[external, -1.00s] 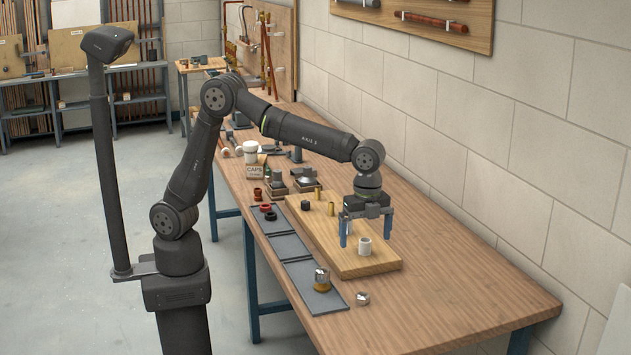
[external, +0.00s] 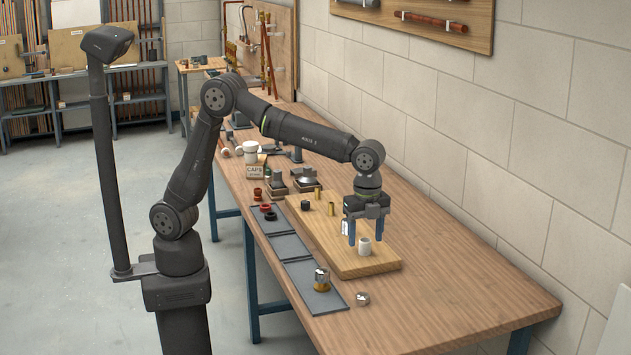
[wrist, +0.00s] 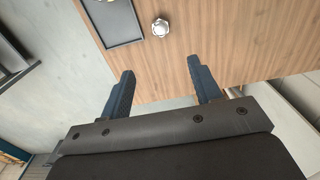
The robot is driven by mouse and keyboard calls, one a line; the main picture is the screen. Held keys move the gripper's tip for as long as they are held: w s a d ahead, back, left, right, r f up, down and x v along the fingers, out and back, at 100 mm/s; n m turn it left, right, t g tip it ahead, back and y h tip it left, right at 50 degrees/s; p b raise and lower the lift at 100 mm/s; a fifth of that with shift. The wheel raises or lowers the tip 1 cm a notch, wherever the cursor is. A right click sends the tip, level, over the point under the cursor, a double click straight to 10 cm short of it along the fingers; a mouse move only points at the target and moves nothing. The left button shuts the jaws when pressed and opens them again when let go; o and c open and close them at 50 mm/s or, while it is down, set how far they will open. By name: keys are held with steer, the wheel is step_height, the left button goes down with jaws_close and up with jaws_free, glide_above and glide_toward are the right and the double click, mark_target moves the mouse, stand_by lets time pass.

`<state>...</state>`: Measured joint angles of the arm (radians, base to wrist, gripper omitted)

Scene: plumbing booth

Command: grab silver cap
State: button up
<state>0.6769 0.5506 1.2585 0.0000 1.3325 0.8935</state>
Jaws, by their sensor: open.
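A loose silver cap (external: 362,298) lies on the wooden bench, just right of the near end of the grey tray strip. It also shows in the wrist view (wrist: 161,27), beyond the fingertips and roughly centred between them. A second silver cap (external: 321,275) sits on a brass piece on the tray. My gripper (external: 365,236) is open and empty, pointing down above the wooden board beside a white cylinder (external: 364,246). It is farther back along the bench than the loose cap. Both blue fingers show in the wrist view (wrist: 160,68).
The grey tray strip (external: 328,302) runs along the bench's left edge. The wooden board (external: 380,264) holds the white cylinder, brass tubes (external: 330,208) and a black ring (external: 305,205). The bench to the right of the loose cap is clear.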

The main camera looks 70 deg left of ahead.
steer(key=a+f+m+h, duration=0.1)
steer(key=a+f+h, duration=0.1)
steer(key=a+h, duration=0.35)
steer(key=y, duration=0.1)
glide_above(363, 293)
steer(key=a, duration=0.2)
step_height(363, 293, down, 11)
steer(key=shift+r, duration=0.2)
steer(key=x, duration=0.5)
steer(key=shift+f, duration=0.4)
steer(key=c, duration=1.1)
steer(key=shift+r, duration=0.15)
